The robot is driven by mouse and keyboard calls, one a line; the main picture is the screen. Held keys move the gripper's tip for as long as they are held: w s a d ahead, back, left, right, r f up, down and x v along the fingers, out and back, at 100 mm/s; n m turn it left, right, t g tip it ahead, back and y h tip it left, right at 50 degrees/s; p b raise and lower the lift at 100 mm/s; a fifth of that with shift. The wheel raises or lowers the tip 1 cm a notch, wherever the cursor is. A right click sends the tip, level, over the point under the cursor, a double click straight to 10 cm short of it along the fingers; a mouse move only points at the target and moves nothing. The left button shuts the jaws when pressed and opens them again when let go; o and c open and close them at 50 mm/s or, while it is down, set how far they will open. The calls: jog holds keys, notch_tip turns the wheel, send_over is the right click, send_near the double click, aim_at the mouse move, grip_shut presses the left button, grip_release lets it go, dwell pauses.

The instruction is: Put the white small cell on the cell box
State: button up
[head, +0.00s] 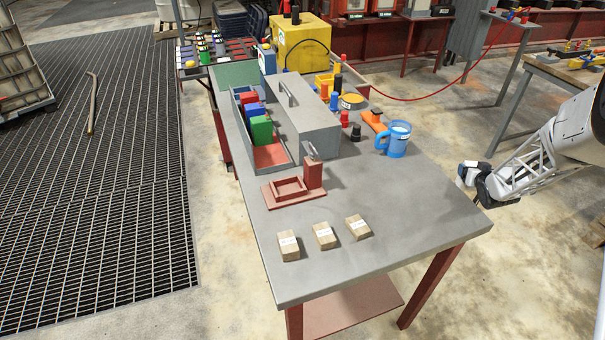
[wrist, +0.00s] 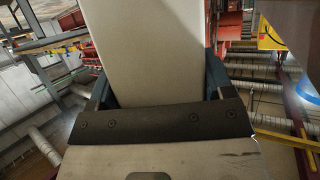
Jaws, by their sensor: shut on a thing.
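The white small cell (wrist: 152,45) fills the top middle of the wrist view as a pale, plain block. My gripper (wrist: 157,80) is shut on it, with a dark finger on each side; its far end runs out of the frame. In the head view my gripper (head: 474,180) is off the right edge of the table, and the cell is hard to make out there. The cell box (head: 271,155) is a long grey open box with a red floor, left of the table's middle. Red, blue and green cells (head: 261,129) stand in it; its near end is empty.
On the grey table (head: 400,225) a grey lidded case (head: 300,125) stands right of the box. A blue mug (head: 396,140) is near the right edge. A red stand (head: 297,187) and cartons (head: 324,236) lie in front. The right front is clear.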

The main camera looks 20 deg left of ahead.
jog(key=r, duration=0.2)
jog(key=a+r, duration=0.1)
jog(key=r, duration=0.2)
jog(key=a+r, duration=0.1)
jog(key=r, duration=0.1)
jog(key=shift+w+r, duration=0.35)
jog(key=s+a+r+n+y, duration=0.1)
jog(key=s+a+r, duration=0.1)
jog(key=s+a, duration=0.8)
jog(key=s+a+r+n+y, duration=0.15)
jog(key=s+a, duration=0.45)
jog(key=a, duration=0.7)
jog(key=s+a+n+g+y, duration=0.1)
jog(key=s+a, duration=0.4)
jog(key=s, duration=0.5)
jog(key=s+a+r+n+g+y, duration=0.1)
jog(key=s+a, duration=0.5)
jog(key=s, duration=0.5)
jog(key=s+a+n+g+y, duration=0.1)
jog(key=s+a, duration=0.4)
jog(key=s, duration=0.5)
jog(key=shift+s+a+r, duration=0.2)
jog(key=shift+r, duration=0.2)
jog(key=w+a+f, duration=0.1)
jog(key=w+a, duration=0.8)
jog(key=w, duration=0.1)
jog(key=shift+w+a+f, duration=0.15)
jog(key=shift+w+a, duration=0.1)
jog(key=shift+a, duration=0.1)
jog(key=shift+w+a, duration=0.1)
